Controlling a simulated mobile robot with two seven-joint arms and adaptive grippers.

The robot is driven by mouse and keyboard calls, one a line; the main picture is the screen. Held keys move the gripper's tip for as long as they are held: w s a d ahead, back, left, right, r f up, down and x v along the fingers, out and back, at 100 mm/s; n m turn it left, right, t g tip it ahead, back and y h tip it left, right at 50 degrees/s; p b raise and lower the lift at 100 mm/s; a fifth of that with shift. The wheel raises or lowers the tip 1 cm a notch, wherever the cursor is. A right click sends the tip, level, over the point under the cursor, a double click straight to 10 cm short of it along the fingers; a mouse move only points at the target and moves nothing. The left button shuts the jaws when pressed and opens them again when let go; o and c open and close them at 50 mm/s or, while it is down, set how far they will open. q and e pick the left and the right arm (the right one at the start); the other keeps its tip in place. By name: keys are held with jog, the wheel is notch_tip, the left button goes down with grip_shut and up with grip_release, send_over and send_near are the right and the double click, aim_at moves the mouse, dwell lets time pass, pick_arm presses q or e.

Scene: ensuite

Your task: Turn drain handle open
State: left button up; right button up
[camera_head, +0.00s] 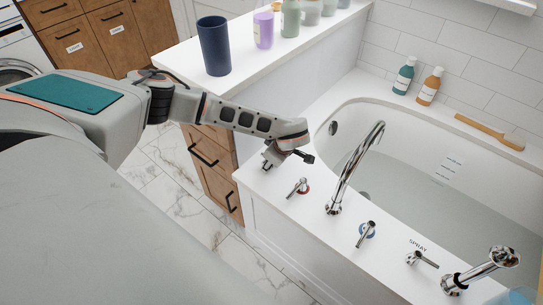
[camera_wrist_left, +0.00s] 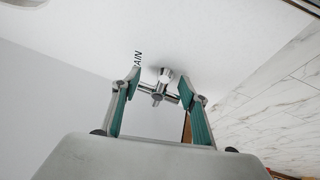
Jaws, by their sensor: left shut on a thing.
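The chrome drain handle (camera_wrist_left: 166,76) shows in the left wrist view, a round knob with a thin crossbar on the white tub ledge. Part of a label reading "AIN" lies beside it. My left gripper (camera_wrist_left: 159,88) has its teal pads on either side of the handle and is shut on its crossbar. In the head view my left gripper (camera_head: 285,158) is low over the near left of the tub ledge and hides most of the drain handle there. How far the handle is turned is hard to tell. My right gripper is not in view.
A red-ringed tap handle (camera_head: 298,187) stands close to my left gripper. The curved spout (camera_head: 357,165), a blue-ringed handle (camera_head: 366,233) and a spray handle (camera_head: 421,259) stand along the ledge (camera_head: 320,225). A dark blue cup (camera_head: 214,46) and several bottles stand on the white counter.

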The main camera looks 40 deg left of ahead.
pick_arm(q)
jog(key=shift+w+n, duration=0.1)
jog(key=shift+n, duration=0.2)
jog(key=c, duration=0.3)
